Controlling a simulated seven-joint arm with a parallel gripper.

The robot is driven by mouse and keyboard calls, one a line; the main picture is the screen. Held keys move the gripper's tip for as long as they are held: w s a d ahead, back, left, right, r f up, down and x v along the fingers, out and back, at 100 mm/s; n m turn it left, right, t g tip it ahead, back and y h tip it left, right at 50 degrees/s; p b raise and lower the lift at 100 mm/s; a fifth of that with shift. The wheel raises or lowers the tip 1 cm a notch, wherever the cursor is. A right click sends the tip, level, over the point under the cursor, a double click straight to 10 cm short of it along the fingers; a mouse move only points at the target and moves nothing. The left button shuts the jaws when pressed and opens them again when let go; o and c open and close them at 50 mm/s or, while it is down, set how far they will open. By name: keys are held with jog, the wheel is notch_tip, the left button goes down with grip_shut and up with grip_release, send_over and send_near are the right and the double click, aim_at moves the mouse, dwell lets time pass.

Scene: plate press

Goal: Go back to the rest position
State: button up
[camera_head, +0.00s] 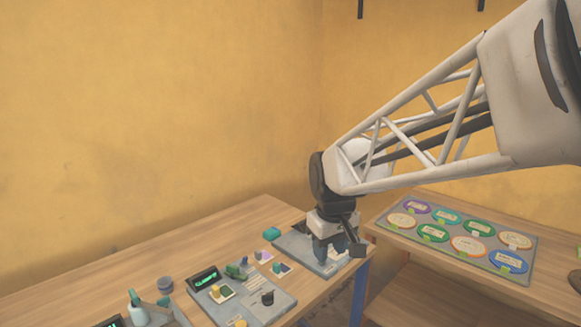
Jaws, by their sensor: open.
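My gripper (339,247) hangs pointing down at the right end of the wooden table (190,241). It is open, low over a grey plate-like device (297,243) at the table's right edge. The gripper and my arm cover part of this device, so whether a finger touches it cannot be told. I see nothing held between the fingers.
A grey panel with a lit display (206,281) stands left of the gripper. Small blocks, a teal piece (272,233) and bottles (137,310) lie nearby. A tray of several coloured discs (397,236) rests on a second table at right. The table's back left is clear.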

jog(key=s+d+f+m, duration=0.1)
jog(key=s+d+m, duration=0.2)
jog(key=s, duration=0.8)
jog(key=s+d+m+t, duration=0.1)
jog(key=s+d+m, duration=0.1)
jog(key=s+d, duration=0.5)
jog(key=s, duration=0.4)
jog(key=shift+s+f+m, duration=0.2)
jog(key=shift+f+m, duration=0.15)
jog(key=shift+m, duration=0.05)
